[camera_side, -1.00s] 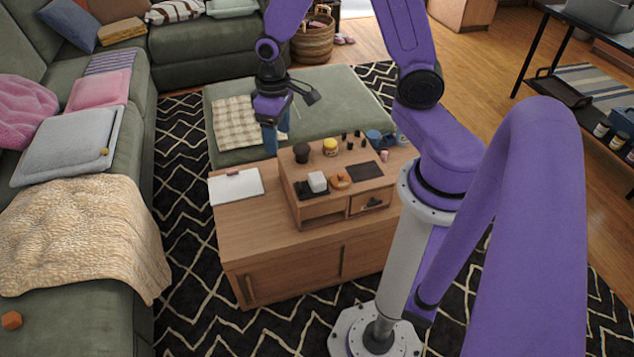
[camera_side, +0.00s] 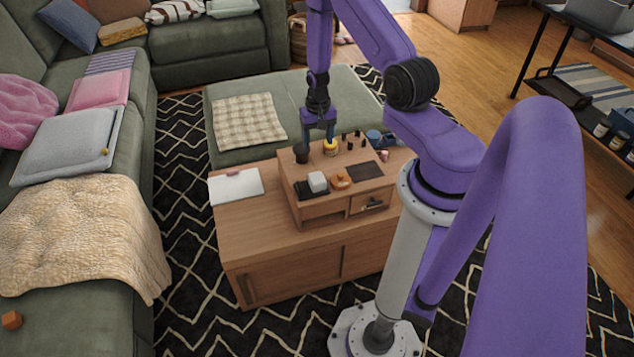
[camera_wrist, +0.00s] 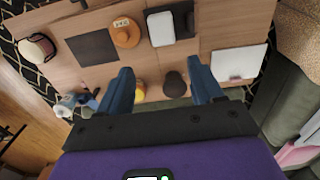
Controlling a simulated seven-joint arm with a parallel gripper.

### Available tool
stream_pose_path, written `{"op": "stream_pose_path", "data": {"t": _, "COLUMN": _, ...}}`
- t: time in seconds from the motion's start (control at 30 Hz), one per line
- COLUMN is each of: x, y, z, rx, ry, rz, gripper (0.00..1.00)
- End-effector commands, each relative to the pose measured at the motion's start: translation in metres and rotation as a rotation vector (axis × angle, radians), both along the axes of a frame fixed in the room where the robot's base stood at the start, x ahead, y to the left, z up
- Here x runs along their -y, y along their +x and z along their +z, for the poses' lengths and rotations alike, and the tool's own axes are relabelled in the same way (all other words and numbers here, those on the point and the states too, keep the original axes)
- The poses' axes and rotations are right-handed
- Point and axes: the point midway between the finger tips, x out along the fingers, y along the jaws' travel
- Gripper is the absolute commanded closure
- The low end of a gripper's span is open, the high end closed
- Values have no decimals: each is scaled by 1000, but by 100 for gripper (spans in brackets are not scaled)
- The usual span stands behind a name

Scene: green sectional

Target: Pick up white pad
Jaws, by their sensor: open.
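A flat white pad (camera_side: 235,186) lies on the left part of the wooden cabinet top. It also shows at the right of the wrist view (camera_wrist: 239,62). A smaller white block (camera_side: 317,181) sits on a black base on the raised wooden organizer, and in the wrist view it is near the top centre (camera_wrist: 161,29). My gripper (camera_side: 319,143) points down over the back of the organizer, near a dark brown cup and a yellow-lidded jar. Its blue fingers (camera_wrist: 159,65) are apart with nothing held between them. Both white things are apart from the fingers.
The organizer (camera_side: 332,208) also holds an orange object (camera_side: 341,181), a dark flat panel (camera_side: 362,171) and several small black pieces. The dark cup (camera_side: 301,153) and jar (camera_side: 330,147) stand close to my fingers. The cabinet front-left top is bare.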

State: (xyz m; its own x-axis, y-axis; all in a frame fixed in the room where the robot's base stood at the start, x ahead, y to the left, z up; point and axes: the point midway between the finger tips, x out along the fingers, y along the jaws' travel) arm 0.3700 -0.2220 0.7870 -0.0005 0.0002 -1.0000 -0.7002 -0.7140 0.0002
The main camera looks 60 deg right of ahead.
Motion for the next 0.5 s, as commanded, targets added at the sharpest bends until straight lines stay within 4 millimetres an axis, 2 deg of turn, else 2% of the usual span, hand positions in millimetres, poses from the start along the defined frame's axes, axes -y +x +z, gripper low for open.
{"op": "stream_pose_path", "data": {"t": 0.5, "x": -1, "y": -1, "z": -73, "rx": -3, "ry": 1, "rz": 2, "gripper": 34}}
